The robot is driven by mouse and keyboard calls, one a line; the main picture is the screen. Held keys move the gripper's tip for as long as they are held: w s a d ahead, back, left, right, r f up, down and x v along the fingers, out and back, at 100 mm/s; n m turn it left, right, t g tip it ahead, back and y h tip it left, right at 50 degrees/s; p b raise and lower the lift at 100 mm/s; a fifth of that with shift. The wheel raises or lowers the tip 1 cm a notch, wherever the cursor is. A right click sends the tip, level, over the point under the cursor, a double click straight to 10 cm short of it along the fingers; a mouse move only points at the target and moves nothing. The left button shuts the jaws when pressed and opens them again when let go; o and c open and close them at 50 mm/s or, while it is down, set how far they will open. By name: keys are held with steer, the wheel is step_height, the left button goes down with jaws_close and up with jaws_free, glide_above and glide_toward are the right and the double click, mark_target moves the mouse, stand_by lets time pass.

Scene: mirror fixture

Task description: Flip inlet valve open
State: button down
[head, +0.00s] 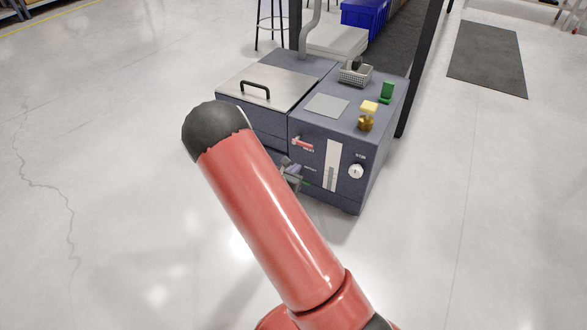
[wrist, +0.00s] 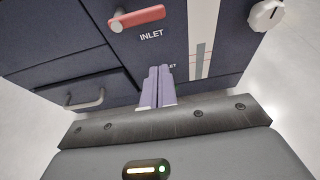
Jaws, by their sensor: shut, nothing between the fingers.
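The inlet valve (head: 302,144) is a short red lever on the front face of a dark blue cabinet, with white "INLET" lettering below it. In the wrist view the red lever (wrist: 140,17) lies roughly horizontal, with a pale pivot at its left end. My gripper (head: 291,168) is in front of the cabinet, below the lever and partly hidden by my red arm. In the wrist view its fingers (wrist: 160,72) are together and empty, pointing at the face below the lettering. I see no contact with the lever.
A second label, partly covered by the fingers, ends in "LET". A vertical gauge strip (head: 332,165) and a white knob (head: 356,171) are to the right. A drawer handle (wrist: 85,100) is at left. A basket (head: 355,74) and a green object (head: 387,92) stand on top.

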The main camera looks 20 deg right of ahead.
mark_target(302, 144)
steer(key=x, duration=0.7)
steer(key=shift+w+d+b, duration=0.1)
steer(key=shift+b, duration=0.3)
step_height(302, 144, up, 4)
steer(key=shift+r+p, duration=0.15)
steer(key=shift+p, duration=0.4)
